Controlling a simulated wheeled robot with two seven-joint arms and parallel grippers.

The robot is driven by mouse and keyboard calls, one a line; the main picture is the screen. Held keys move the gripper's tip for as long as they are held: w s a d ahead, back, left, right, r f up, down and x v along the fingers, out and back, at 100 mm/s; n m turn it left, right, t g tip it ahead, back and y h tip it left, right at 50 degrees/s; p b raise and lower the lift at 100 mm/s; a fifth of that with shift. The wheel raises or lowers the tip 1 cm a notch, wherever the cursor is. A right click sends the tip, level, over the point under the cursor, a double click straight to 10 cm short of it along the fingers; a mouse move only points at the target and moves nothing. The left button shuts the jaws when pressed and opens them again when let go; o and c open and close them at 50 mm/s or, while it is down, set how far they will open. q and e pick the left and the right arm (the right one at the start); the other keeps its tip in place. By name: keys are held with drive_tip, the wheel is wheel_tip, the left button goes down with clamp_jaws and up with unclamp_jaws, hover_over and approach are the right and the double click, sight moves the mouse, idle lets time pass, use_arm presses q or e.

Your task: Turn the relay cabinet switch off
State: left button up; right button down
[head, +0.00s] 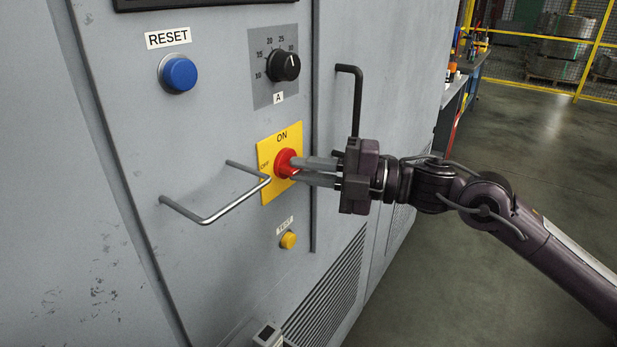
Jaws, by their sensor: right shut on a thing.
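The relay cabinet (235,125) is a large grey steel box filling the left and middle of the head view. Its switch is a red rotary knob (283,160) on a yellow plate (272,195), with ON printed at the top and OFF at the left. My right gripper (292,170) reaches in from the right, and its two grey fingers are shut on the red knob. The fingers hide part of the knob, so I cannot tell exactly which way it points. My left gripper is not in view.
A metal bar handle (232,205) sticks out just left of the switch, and a black door handle (357,95) stands right of it. Nearby are a blue RESET button (179,74), a black dial (284,65) and a yellow button (288,240). Open floor (520,160) lies to the right.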

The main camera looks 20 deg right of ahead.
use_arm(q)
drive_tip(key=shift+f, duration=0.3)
use_arm(e)
drive_tip(key=shift+n, duration=0.5)
drive_tip(key=c, duration=1.5)
unclamp_jaws()
